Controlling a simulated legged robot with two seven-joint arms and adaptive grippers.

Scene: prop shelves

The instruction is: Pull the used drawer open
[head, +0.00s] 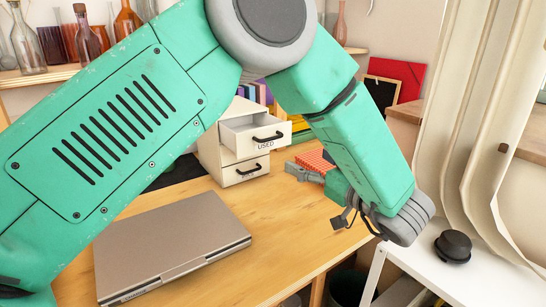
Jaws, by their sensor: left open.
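The drawer labelled USED (265,146) is the upper drawer of a small cream cabinet (209,150) on the wooden desk. It stands pulled out, and part of its inside shows. Its black handle (268,137) is at the front. A lower drawer (246,171) with a black handle looks shut. My left gripper (318,197) is open, to the right of and below the drawer front, apart from the handle. My left arm crosses the view and hides part of the cabinet and desk. My right gripper does not show.
A closed grey laptop (172,240) lies on the desk in front of the cabinet. An orange-red item (314,160) lies behind my left gripper. A white table (480,280) with a black round object (453,246) stands at the right. Glass bottles line a shelf at upper left.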

